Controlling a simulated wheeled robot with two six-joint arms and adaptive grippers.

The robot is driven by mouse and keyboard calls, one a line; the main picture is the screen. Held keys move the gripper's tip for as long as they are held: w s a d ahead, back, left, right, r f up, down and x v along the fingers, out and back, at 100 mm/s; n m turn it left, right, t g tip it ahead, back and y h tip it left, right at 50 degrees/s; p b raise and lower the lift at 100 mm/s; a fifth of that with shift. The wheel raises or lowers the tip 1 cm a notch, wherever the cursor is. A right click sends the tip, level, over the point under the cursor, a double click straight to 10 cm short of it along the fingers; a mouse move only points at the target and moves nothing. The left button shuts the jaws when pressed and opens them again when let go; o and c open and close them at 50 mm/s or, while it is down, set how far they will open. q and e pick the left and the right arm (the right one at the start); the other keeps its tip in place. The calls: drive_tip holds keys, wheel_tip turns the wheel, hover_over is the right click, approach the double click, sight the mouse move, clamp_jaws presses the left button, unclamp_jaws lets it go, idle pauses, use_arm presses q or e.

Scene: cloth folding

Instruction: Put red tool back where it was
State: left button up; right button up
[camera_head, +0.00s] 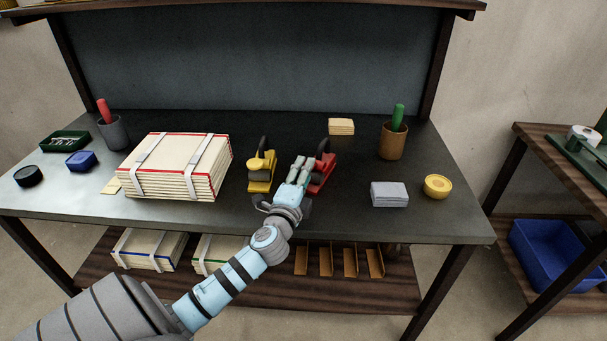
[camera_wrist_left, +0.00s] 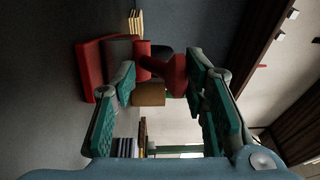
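The red tool (camera_head: 323,174) stands on the dark workbench just right of a similar yellow tool (camera_head: 262,172). It has a red base and a dark upright handle. My left gripper (camera_head: 301,168) is close against its left side and hides part of it. In the left wrist view the red tool (camera_wrist_left: 93,70) lies just beyond my left gripper (camera_wrist_left: 160,82), with red and dark parts between the spread fingertips. The fingers are apart; I see no closed grip on the tool. I cannot tell whether one finger touches it. My right gripper is not in view.
A strapped stack of boards (camera_head: 182,165) stands left of the yellow tool. To the right are a brown cup (camera_head: 392,143) with a green handle, a grey block (camera_head: 389,194) and a yellow round container (camera_head: 437,186). The bench (camera_head: 300,219) is bare along its front edge.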

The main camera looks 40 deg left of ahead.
use_arm(q)
drive_tip(key=v, duration=1.2)
